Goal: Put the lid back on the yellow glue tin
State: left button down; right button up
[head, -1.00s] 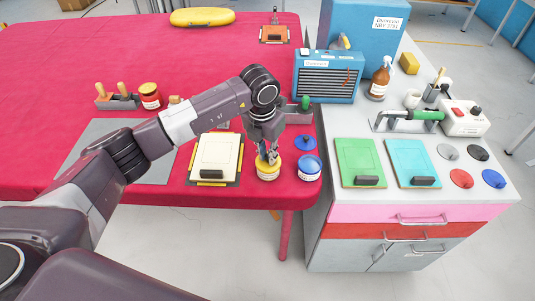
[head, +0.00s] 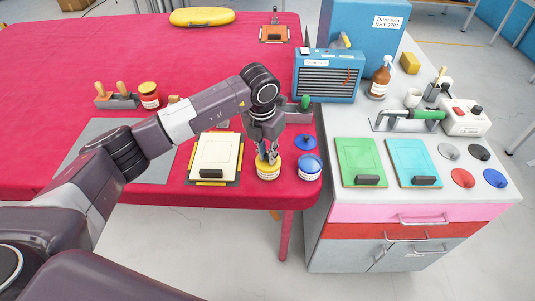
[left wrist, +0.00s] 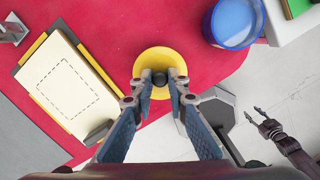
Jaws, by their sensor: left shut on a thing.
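The yellow glue tin (head: 268,174) stands near the front edge of the red table, its white label facing front. Its yellow lid (left wrist: 146,62) is over the tin's mouth, and I cannot tell whether it is fully seated. My left gripper (head: 268,158) points down over the tin and is shut on the lid's dark knob (left wrist: 159,78). In the left wrist view the lid hides the tin below it. My right gripper (left wrist: 256,114) shows at the right of that view, open and empty, away from the tin.
A blue tin (head: 309,170) stands close right of the yellow tin, with a blue lid (head: 305,142) lying behind it. A cream board (head: 216,157) lies to the left. The grey cabinet (head: 340,205) is to the right. The table's front edge is close.

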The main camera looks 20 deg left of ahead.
pick_arm(q)
jog(key=c, duration=1.3)
grip_release()
jog(key=shift+r, duration=0.1)
jog(key=shift+r+p, duration=1.9)
jog(key=shift+r, duration=1.5)
grip_shut()
